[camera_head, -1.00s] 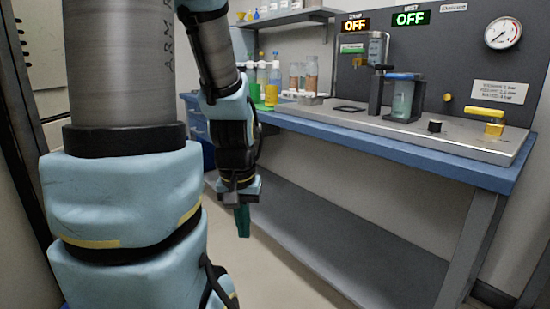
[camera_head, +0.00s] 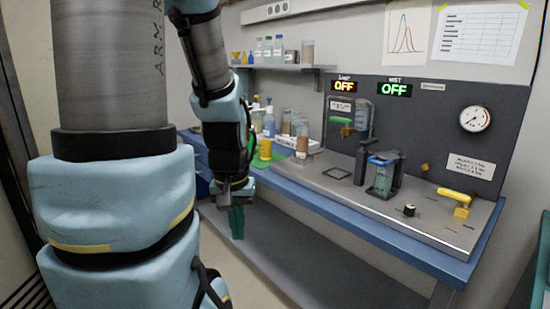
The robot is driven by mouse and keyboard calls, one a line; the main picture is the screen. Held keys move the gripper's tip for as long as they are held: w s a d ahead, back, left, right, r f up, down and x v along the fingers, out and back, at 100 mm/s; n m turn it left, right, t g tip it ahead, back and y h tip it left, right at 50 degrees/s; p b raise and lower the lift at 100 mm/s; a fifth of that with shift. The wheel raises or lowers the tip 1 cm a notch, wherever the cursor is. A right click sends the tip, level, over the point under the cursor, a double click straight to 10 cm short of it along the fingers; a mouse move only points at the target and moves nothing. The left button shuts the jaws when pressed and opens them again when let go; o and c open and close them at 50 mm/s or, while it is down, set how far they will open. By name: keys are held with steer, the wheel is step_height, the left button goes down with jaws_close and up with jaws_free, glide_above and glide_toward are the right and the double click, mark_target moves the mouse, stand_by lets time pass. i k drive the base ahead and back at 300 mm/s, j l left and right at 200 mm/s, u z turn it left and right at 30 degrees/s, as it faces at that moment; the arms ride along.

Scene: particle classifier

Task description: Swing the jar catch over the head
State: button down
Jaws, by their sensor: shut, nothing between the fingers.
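A small clear jar with greenish contents (camera_head: 382,180) stands in a dark holder on the grey panel base of the bench. A blue bar (camera_head: 384,158), seemingly the jar catch, lies across the top of the jar. I cannot tell its exact swing position. A dark post (camera_head: 360,165) stands just left of the jar, below a grey head-like housing (camera_head: 364,113). My gripper (camera_head: 237,223) has green fingers, shut and empty. It points down in front of the bench's front edge, well left of the jar and lower than the bench top.
A yellow-handled valve (camera_head: 456,201) and a black knob (camera_head: 409,210) sit right of the jar. Bottles and a rack of jars (camera_head: 296,146) stand at the bench's left. A green-handled valve (camera_head: 341,121) is on the back panel, with a gauge (camera_head: 475,119) at right.

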mark_target(369, 142)
steer(key=i+l+u, duration=0.25)
steer(key=u, duration=0.15)
steer(key=i+l+u, duration=0.25)
steer(key=l+u, duration=0.15)
